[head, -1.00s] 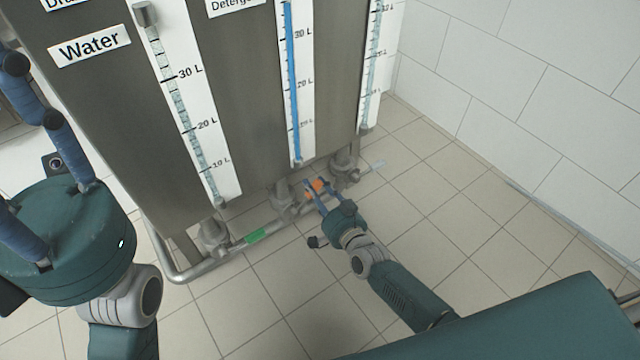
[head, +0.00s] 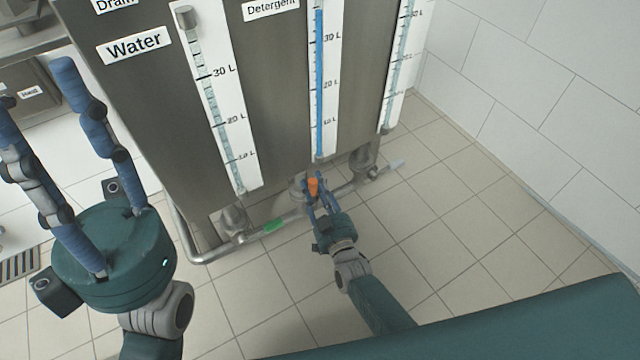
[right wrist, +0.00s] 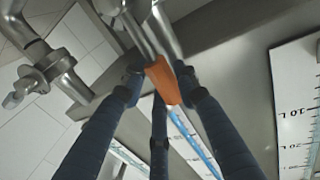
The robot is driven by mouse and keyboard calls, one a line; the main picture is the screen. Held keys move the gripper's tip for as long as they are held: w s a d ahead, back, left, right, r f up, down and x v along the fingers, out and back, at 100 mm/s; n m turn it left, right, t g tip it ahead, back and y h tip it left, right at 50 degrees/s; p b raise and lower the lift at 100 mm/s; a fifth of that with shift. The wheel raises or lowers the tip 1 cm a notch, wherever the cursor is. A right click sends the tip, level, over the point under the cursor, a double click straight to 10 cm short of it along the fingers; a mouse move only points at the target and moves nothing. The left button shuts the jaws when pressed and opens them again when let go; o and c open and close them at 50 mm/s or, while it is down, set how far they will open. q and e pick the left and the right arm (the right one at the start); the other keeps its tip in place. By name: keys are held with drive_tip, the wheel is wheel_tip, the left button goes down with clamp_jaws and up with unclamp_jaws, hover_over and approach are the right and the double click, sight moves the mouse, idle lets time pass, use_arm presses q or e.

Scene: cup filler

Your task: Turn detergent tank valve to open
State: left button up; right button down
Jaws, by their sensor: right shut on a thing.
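The detergent tank (head: 262,90) is grey metal with a "Detergent" label (head: 271,8) and a blue-filled level gauge (head: 319,95). Its orange valve handle (head: 313,187) is at the pipe below the gauge. My right gripper (head: 315,192) is shut on this handle. In the right wrist view the blue fingers close around the orange handle (right wrist: 163,82) from the sides, and the handle's far end meets the metal pipe. My left gripper (head: 38,85) is at the left of the head view, fingers spread and empty, away from the valve.
A metal pipe (head: 212,254) with a green band (head: 273,225) runs low along the tanks, with grey valve fittings on both sides of the orange handle. The "Water" tank label (head: 135,44) is to the left. Tiled floor (head: 465,235) is clear at right, up to a white wall (head: 520,70).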

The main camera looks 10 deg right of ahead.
drive_tip(key=shift+s+a+n, duration=0.15)
drive_tip(key=shift+a+n, duration=0.15)
drive_tip(key=shift+a, duration=0.05)
drive_tip(key=c, duration=1.3)
unclamp_jaws()
drive_tip(key=shift+c, duration=0.2)
drive_tip(key=shift+s+d+f, duration=0.1)
drive_tip(key=shift+s+d, duration=0.05)
drive_tip(key=shift+s, duration=0.3)
drive_tip(key=s+d, duration=0.1)
drive_tip(key=s, duration=1)
drive_tip(key=shift+d, duration=0.25)
